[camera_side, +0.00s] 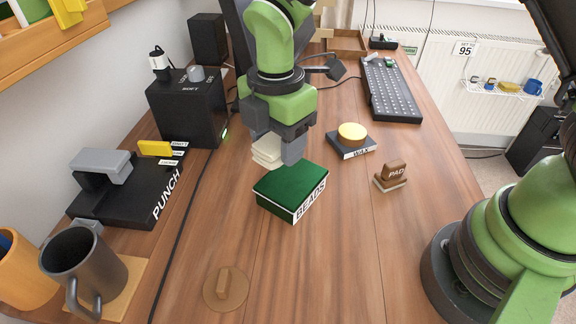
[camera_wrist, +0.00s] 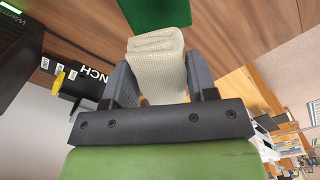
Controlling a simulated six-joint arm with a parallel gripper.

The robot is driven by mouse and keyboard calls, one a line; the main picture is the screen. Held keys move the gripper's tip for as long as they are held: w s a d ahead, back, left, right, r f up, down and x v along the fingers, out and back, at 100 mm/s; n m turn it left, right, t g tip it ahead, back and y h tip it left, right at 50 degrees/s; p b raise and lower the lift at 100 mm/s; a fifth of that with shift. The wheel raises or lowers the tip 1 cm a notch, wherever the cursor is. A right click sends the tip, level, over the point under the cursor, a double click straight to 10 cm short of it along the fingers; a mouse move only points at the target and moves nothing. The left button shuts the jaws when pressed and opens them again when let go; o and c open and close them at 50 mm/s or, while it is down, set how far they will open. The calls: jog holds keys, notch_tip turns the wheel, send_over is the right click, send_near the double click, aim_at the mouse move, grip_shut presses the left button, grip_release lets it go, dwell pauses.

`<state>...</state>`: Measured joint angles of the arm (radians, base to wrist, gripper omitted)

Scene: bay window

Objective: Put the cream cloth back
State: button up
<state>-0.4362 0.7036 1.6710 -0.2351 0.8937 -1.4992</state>
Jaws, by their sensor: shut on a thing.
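The cream cloth (camera_side: 267,150) is folded into a thick pad. My gripper (camera_side: 277,146) is shut on it, and the cloth also shows between the two fingers (camera_wrist: 160,85) in the wrist view as a ribbed cream roll (camera_wrist: 155,45). In the side view it is just behind and above the green box (camera_side: 290,188) labelled BEADS. The box's green top also shows at the upper edge of the wrist view (camera_wrist: 155,12). Whether the cloth touches the box or the table I cannot tell. Part of the cloth is hidden by a finger.
A WAX tray (camera_side: 351,147) with a yellow disc and a brown PAD block (camera_side: 391,175) stand to the right. A round wooden lid (camera_side: 225,289) lies in front. A black PUNCH (camera_side: 130,190), a dark mug (camera_side: 85,265) and a black box (camera_side: 186,110) stand left.

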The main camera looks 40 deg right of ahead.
jog(key=s+a+f+n, duration=0.2)
jog(key=s+a+n, duration=0.15)
jog(key=s, duration=0.25)
jog(key=n, duration=0.4)
send_over(310, 301)
notch_tip(310, 301, down, 6)
jog(key=shift+f, duration=2.6)
jog(key=shift+f, duration=0.15)
jog(key=o, duration=0.9)
